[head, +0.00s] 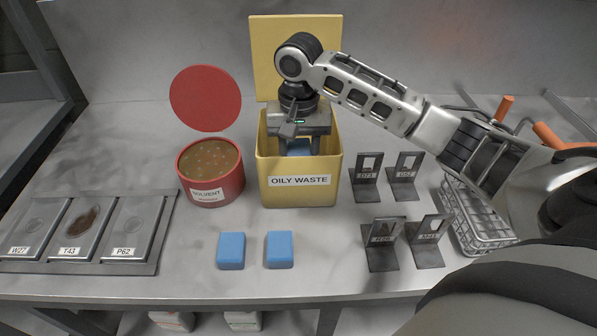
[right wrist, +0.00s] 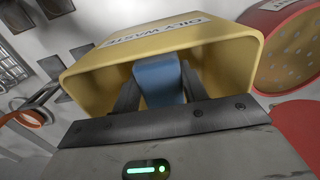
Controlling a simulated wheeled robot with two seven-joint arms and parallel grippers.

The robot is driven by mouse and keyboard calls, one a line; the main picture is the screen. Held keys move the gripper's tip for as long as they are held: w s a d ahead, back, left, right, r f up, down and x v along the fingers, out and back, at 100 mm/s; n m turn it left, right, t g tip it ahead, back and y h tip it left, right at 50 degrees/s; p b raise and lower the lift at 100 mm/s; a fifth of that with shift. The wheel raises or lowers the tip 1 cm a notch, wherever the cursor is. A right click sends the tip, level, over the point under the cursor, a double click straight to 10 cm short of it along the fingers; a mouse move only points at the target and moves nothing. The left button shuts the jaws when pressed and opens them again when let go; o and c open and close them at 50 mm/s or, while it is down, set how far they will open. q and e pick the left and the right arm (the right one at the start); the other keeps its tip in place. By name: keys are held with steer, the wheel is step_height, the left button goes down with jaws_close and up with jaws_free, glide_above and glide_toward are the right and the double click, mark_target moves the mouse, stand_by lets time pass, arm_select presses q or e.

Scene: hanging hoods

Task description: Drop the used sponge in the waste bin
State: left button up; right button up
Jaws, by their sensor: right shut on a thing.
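The yellow waste bin (head: 265,165), labelled OILY WASTE, stands at the middle of the bench with its yellow lid (head: 268,60) raised behind it. My right gripper (head: 297,145) reaches down into the bin's mouth. It is shut on a blue sponge (head: 299,148), which is inside the bin's rim. In the right wrist view the sponge (right wrist: 160,80) sits between both fingers, with the yellow bin wall (right wrist: 90,72) around it. The bin's floor is hidden. Two more blue sponges (head: 231,251) (head: 279,250) lie on the bench in front of the bin. My left gripper is not in view.
A red solvent can (head: 210,175) with its round red lid (head: 205,98) raised stands left of the bin. Labelled metal trays (head: 80,230) lie at the left. Several dark brackets (head: 382,250) and a wire basket (head: 478,225) stand at the right.

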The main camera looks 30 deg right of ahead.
mark_target(299, 149)
steer(key=shift+f, duration=3.15)
steer(key=shift+f, duration=0.5)
steer(key=shift+f, duration=0.1)
steer(key=o, duration=0.9)
step_height(299, 149, up, 13)
steer(key=shift+r, duration=0.15)
